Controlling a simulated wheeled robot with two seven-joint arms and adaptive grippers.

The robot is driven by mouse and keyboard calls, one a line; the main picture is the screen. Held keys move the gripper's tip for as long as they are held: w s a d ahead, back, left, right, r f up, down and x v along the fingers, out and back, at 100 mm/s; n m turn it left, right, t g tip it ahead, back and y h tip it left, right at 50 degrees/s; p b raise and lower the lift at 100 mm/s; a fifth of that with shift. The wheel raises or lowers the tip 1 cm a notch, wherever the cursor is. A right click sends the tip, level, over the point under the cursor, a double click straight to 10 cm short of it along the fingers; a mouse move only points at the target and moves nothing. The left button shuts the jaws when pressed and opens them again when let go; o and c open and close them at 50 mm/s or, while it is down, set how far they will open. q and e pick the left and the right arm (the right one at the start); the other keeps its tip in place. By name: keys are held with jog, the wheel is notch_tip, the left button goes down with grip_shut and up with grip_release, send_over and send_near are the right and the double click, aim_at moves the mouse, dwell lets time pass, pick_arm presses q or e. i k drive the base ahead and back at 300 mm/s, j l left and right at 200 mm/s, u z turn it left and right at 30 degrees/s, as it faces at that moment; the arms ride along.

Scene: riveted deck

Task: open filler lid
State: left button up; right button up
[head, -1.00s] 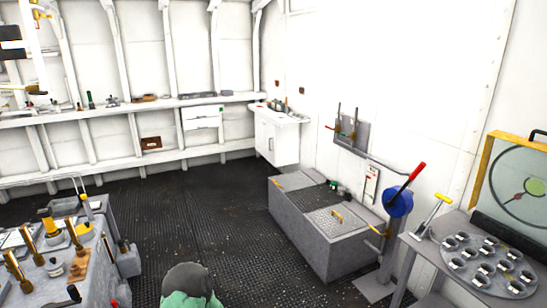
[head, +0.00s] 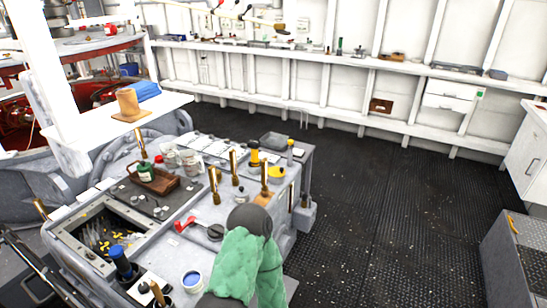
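No part in view can be surely told as the filler lid. A grey chest (head: 515,262) is cut off by the right edge, with a yellow handle (head: 512,224) on its top panel, which looks shut. On the grey console (head: 75,240), an open rectangular bay (head: 105,235) shows small yellow and metal parts inside. A flat dark panel (head: 150,200) lies beside it. Neither gripper can be seen. A green padded limb with a dark grey rounded end rises from the bottom middle and hides part of the console's near right side.
The console carries a red-handled lever (head: 183,222), several brass levers, a wooden tray (head: 155,180) with a green bottle, glass jars (head: 187,160) and a blue-and-white tin (head: 193,281). Dark riveted floor (head: 390,200) lies clear between console and chest. A white shelf (head: 330,62) lines the far wall.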

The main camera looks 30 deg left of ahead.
aim_at(276, 171)
jog(key=i+u, duration=0.15)
jog(key=i, duration=0.6)
jog(key=i+l+u, duration=0.15)
jog(key=i, duration=0.65)
